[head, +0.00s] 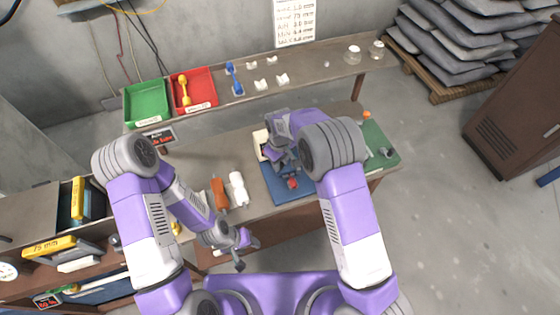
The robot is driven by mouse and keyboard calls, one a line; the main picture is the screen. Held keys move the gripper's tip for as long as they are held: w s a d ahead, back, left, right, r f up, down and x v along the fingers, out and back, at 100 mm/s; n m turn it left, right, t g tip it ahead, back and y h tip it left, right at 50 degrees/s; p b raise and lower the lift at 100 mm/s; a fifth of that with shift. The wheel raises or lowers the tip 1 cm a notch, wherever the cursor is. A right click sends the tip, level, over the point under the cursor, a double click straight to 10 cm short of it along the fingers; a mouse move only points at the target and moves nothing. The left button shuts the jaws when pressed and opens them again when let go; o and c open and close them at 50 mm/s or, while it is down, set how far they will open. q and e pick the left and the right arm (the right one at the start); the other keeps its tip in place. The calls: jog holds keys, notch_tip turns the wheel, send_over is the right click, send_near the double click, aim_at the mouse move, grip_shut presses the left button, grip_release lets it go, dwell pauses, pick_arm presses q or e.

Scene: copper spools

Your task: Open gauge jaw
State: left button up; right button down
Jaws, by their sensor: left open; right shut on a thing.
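The gauge appears as a blue base (280,196) on the workbench, with a red knob (292,183) near its front and a cream block (261,142) at its back left. My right gripper (280,158) is over the gauge, pointing down, and shut on part of it, apparently the jaw. The gripper and forearm hide the jaw, so its opening cannot be seen. My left gripper (247,248) is open and empty, low in front of the workbench edge, apart from the gauge.
An orange bottle (219,193) and a white bottle (238,188) are left of the gauge. A green mat (378,143) lies to its right. Green (146,103) and red (194,92) trays sit on the back shelf. Bare bench shows between the dark sign and the bottles.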

jog(key=shift+r, duration=0.1)
jog(key=shift+w+d+r+g+y+b, duration=0.2)
jog(key=shift+d+r+y+b, duration=0.1)
jog(key=shift+d+y+b, duration=0.3)
jog(key=shift+w+d+r+g+y+b, duration=0.15)
jog(key=shift+d+r+g+y+b, duration=0.15)
jog(key=shift+y, duration=0.5)
jog(key=shift+w+d+r+g+y+b, duration=0.2)
jog(key=shift+d+r+g+y+b, duration=0.1)
jog(key=shift+d+y+b, duration=0.55)
jog(key=shift+w+d+r+g+y+b, duration=0.15)
jog(key=shift+d+r+g+y+b, duration=0.25)
jog(key=shift+y, duration=0.65)
jog(key=shift+f, duration=0.1)
jog(key=c, duration=0.8)
grip_release()
jog(key=shift+c, duration=0.2)
jog(key=v, duration=0.7)
jog(key=shift+d+r, duration=0.15)
jog(key=shift+r, duration=0.1)
jog(key=shift+c, duration=0.2)
